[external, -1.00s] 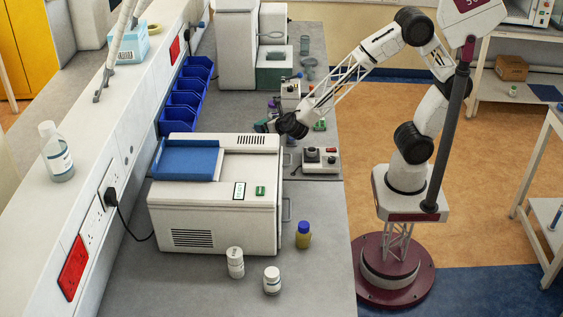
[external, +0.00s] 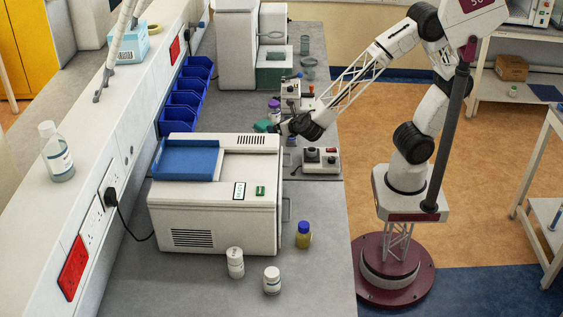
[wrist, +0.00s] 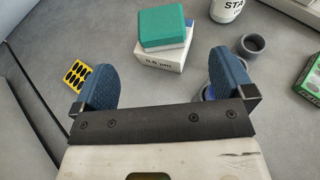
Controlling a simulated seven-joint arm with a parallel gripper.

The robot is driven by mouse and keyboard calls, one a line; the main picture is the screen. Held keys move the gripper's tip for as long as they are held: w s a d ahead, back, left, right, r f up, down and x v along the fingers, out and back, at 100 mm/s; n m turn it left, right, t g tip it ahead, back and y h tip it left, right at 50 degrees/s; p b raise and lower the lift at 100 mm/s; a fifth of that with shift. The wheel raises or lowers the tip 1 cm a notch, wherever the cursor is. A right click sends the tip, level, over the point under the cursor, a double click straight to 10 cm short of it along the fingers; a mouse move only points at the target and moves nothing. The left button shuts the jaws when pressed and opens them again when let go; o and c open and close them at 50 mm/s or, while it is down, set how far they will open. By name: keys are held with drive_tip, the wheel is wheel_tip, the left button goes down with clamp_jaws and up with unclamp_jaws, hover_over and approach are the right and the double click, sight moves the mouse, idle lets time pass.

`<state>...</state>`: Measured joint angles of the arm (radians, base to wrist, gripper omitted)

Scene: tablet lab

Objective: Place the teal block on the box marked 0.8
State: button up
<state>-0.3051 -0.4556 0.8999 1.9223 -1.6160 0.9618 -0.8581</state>
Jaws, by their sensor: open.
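The teal block (wrist: 162,27) lies on top of a small white box (wrist: 163,58) in the wrist view. The print on the box's near side looks like 0.8 µm, though it is small and hard to read. The block covers most of the box's top. My gripper (wrist: 161,80) is open and empty, its blue fingertips apart on the near side of the box and clear of the block. In the external view the teal block (external: 263,125) shows just left of my gripper (external: 281,128); the box is too small to make out there.
In the wrist view, a grey ring (wrist: 250,45) and a white bottle (wrist: 230,9) stand right of the box. A blue round item (wrist: 207,94) is partly hidden by the right finger. A yellow card (wrist: 76,73) lies left, a green box (wrist: 309,76) far right. A large white machine (external: 215,215) stands nearby.

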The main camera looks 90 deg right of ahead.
idle(0.5)
drive_tip(key=s+d+r+m+g+y, duration=0.1)
drive_tip(key=s+d+r+m+g, duration=0.25)
drive_tip(key=s+m, duration=0.4)
drive_tip(key=s+d+r+m+g+y, duration=0.1)
drive_tip(key=s+d+r+m+g, duration=0.25)
drive_tip(key=s+m, duration=0.35)
drive_tip(key=s+a+r+m+y, duration=0.1)
drive_tip(key=s+r+m+y, duration=0.1)
drive_tip(key=s+m, duration=0.4)
drive_tip(key=s+a+r+m+y, duration=0.1)
drive_tip(key=s+m+y, duration=0.4)
drive_tip(key=s, duration=0.5)
drive_tip(key=shift+s+a+r+m+y, duration=0.2)
drive_tip(key=shift+a+r+m+y, duration=0.15)
drive_tip(key=shift+m, duration=0.5)
